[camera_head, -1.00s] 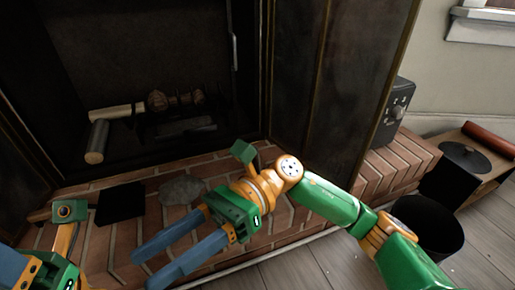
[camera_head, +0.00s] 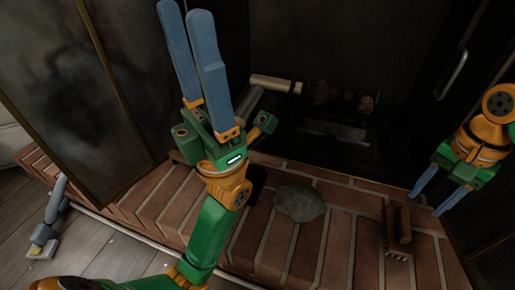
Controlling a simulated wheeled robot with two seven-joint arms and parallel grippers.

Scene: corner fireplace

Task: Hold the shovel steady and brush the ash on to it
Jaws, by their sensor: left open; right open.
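A rough grey pile of ash (camera_head: 300,203) lies on the brick hearth (camera_head: 337,245). A brush (camera_head: 398,228) with a brown handle and pale bristles lies on the bricks to its right. A dark flat shape (camera_head: 258,179), perhaps the shovel, shows just left of the ash, mostly hidden behind my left arm. My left gripper (camera_head: 183,13) is open and empty, its blue fingers pointing up in front of the fireplace's left side. My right gripper (camera_head: 425,204) is open and empty, its fingers pointing down just above and right of the brush, apart from it.
The dark firebox (camera_head: 330,70) holds logs (camera_head: 276,84) and a grate behind the hearth. Dark door panels stand on both sides, the right one with a metal handle (camera_head: 452,75). A grey tool (camera_head: 48,225) lies on the wood floor at the left.

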